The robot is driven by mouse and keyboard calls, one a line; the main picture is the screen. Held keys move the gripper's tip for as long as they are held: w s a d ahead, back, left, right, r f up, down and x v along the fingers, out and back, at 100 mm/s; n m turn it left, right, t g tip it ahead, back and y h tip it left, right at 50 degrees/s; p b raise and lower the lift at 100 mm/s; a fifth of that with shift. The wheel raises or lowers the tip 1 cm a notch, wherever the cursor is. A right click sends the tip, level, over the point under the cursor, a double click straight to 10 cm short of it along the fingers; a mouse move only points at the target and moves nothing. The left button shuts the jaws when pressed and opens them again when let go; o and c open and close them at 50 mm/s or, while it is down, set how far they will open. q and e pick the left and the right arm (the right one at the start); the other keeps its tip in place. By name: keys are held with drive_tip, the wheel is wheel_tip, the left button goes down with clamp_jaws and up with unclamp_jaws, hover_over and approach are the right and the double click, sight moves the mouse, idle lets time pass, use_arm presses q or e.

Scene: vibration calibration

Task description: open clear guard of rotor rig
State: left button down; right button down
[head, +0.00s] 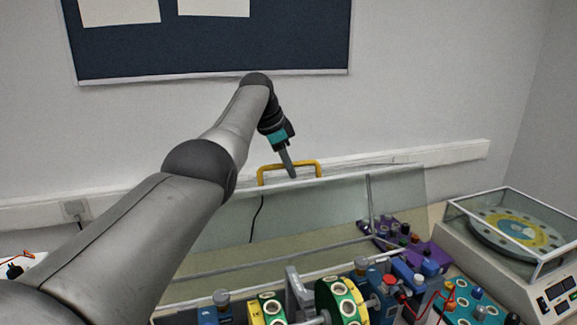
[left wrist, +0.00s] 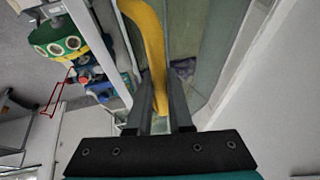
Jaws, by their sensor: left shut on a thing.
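The rotor rig has a green and yellow rotor disc (head: 340,302) at the bottom of the head view; it also shows in the left wrist view (left wrist: 58,42). The rig's clear guard (head: 325,210) is swung up, its panel standing tilted behind the rotor. Its yellow handle (head: 306,163) is at the upper edge. My left gripper (head: 291,172) reaches down to this handle and is shut on it. In the left wrist view the handle (left wrist: 150,38) passes between the two fingers. My right gripper is out of view.
A device with a yellow and teal disc under a clear cover (head: 515,235) stands at the right. A purple block with knobs (head: 420,250) shows beside the guard. A wall with a white trunking (head: 455,152) is close behind the handle. Red leads lie near the rotor.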

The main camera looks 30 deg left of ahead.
use_arm(q)
drive_tip(key=c, duration=0.8)
unclamp_jaws()
drive_tip(key=shift+c, duration=0.2)
drive_tip(key=shift+s, duration=0.1)
drive_tip(key=shift+r, duration=0.3)
drive_tip(key=v, duration=1.5)
drive_tip(key=shift+b, duration=0.45)
